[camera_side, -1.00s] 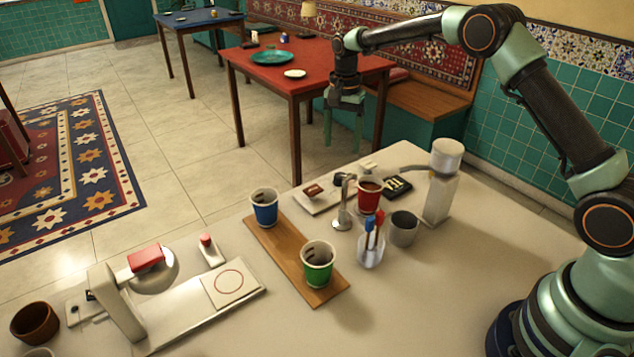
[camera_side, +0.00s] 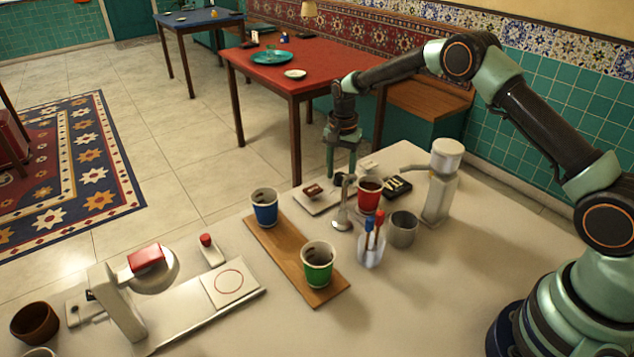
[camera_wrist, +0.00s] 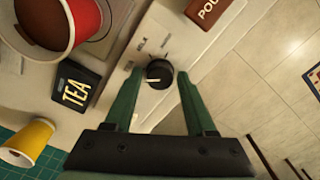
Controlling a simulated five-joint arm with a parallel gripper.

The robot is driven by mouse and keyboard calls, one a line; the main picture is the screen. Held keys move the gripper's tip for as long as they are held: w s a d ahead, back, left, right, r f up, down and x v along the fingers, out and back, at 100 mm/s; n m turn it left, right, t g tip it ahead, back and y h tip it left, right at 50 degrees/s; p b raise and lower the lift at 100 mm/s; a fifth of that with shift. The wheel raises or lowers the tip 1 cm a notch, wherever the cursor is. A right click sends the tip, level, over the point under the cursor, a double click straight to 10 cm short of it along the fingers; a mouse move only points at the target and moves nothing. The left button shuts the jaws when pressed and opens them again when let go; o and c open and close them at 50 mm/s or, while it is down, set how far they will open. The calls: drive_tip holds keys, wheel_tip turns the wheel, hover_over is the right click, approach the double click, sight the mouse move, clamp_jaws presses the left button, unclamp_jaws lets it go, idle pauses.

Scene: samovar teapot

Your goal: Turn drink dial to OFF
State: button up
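The drink dial (camera_wrist: 158,74) is a round black knob with a light pointer line, set on a pale panel (camera_wrist: 165,22). In the wrist view the pointer points left, and small labels on the panel are too blurred to read surely. My gripper (camera_wrist: 150,75) is open, with one green finger on each side of the dial and a gap on both sides. In the side view my gripper (camera_side: 343,172) points down at the panel's far side (camera_side: 322,203), behind the metal spout. I cannot make out the dial itself there.
A red cup (camera_side: 369,195) stands close right of my gripper, beside a black TEA block (camera_side: 397,187). A reddish-brown block (camera_side: 312,190) lies on the left. A spout (camera_side: 342,215), a stirrer holder (camera_side: 371,250) and a grey cup (camera_side: 403,229) stand nearer.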

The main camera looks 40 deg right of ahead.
clamp_jaws()
drive_tip(key=shift+n, duration=0.3)
drive_tip(key=n, duration=0.3)
drive_tip(key=shift+n, duration=1.8)
drive_tip(key=shift+o, duration=2.4)
unclamp_jaws()
